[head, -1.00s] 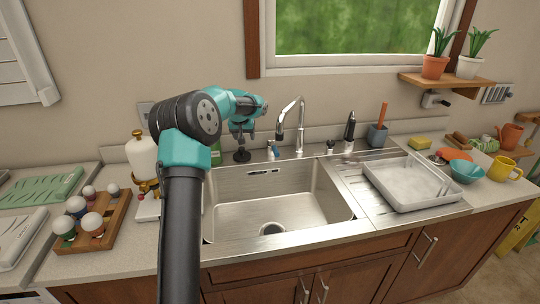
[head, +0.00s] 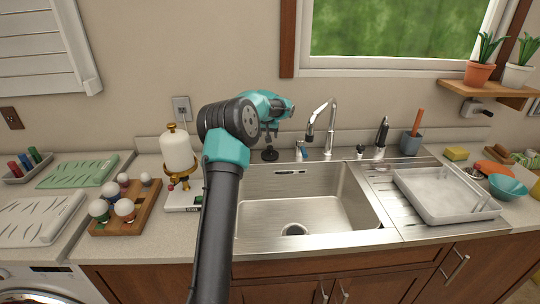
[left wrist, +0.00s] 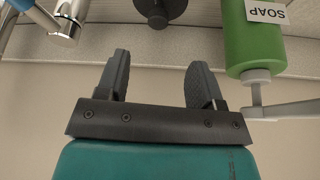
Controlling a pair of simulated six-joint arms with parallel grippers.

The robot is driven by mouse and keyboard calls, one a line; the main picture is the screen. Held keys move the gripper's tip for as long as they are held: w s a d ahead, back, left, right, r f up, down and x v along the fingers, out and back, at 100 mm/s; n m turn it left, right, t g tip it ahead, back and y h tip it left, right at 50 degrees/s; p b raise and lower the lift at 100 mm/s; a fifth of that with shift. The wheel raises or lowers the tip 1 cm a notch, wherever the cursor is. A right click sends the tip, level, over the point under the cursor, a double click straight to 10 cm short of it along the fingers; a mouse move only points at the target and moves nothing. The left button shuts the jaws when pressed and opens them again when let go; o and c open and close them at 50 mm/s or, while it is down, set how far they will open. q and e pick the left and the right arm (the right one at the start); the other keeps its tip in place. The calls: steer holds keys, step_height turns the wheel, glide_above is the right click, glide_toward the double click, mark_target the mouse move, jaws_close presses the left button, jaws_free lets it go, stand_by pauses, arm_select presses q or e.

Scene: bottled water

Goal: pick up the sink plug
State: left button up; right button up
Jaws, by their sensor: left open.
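The sink plug appears to be the black disc with an upright stem (head: 270,154) on the steel ledge behind the sink, left of the tap. It also shows, cut off at the top edge, in the left wrist view (left wrist: 158,10). My left gripper (head: 270,133) is just above it in the head view. In the left wrist view the fingers (left wrist: 159,65) are apart with nothing between them, and the plug lies beyond their tips, roughly in line with the gap. My right gripper is not in view.
A green soap bottle (left wrist: 251,40) stands close to one finger. The tap (head: 328,130) and a small blue-topped item (head: 300,150) are right of the plug. The sink basin (head: 310,215) is empty. A white dispenser (head: 178,150) and an egg-like set on a wooden tray (head: 150,187) are left.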

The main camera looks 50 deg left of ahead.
mark_target(270, 147)
arm_select(q)
steer(key=x, duration=0.6)
steer(key=shift+w+f, duration=0.1)
steer(key=shift+f, duration=0.05)
steer(key=shift+x, duration=2.6)
steer(key=shift+w, duration=0.1)
steer(key=shift+c, duration=0.4)
steer(key=c, duration=0.9)
